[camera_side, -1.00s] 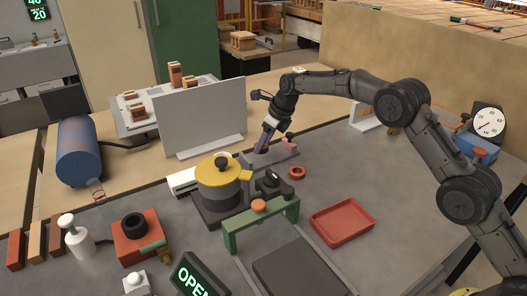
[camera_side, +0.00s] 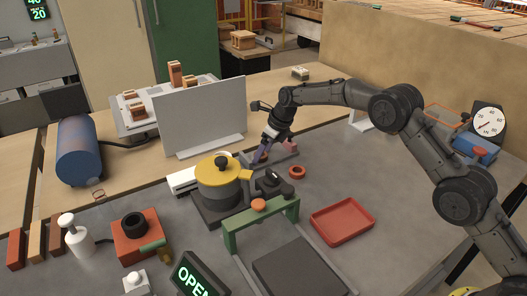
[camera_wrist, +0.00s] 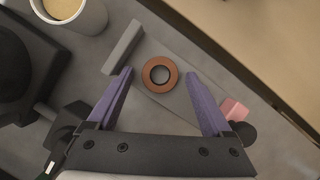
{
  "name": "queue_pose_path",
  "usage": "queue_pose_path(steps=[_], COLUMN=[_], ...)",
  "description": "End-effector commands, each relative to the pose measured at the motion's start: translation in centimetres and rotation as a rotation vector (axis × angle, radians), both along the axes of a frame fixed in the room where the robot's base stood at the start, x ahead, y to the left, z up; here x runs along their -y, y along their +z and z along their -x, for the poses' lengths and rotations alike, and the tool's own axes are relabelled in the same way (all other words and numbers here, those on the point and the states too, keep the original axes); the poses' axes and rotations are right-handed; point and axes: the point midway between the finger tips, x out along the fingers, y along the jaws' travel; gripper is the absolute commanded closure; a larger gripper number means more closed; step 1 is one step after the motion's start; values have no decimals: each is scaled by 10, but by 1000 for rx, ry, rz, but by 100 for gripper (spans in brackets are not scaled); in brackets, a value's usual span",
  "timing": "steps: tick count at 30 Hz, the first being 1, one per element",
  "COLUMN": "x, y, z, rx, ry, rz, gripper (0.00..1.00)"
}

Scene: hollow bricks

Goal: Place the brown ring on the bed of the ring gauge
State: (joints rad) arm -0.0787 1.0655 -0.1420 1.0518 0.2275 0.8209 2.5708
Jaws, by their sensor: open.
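The brown ring (camera_wrist: 160,74) lies flat on the grey bed of the ring gauge (camera_wrist: 185,118) in the wrist view, close to the upright grey block (camera_wrist: 123,47) at the bed's left end. In the side view, my gripper (camera_side: 273,152) is low over the gauge and the ring is largely hidden.
A yellow-topped pot (camera_side: 220,178) and a black device (camera_side: 270,184) stand close at the left. A green arch (camera_side: 262,224) and a red tray (camera_side: 342,222) are nearer the camera. A grey panel (camera_side: 199,118) stands behind.

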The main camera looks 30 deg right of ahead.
Motion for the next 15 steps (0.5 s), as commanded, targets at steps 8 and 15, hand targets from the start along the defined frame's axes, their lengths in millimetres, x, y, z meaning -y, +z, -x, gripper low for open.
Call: queue_pose_path(steps=[8,15], x=[2,11], y=[14,57], z=[3,18], rx=[3,4], ry=[-1,-1], rz=[1,1], gripper=[16,16])
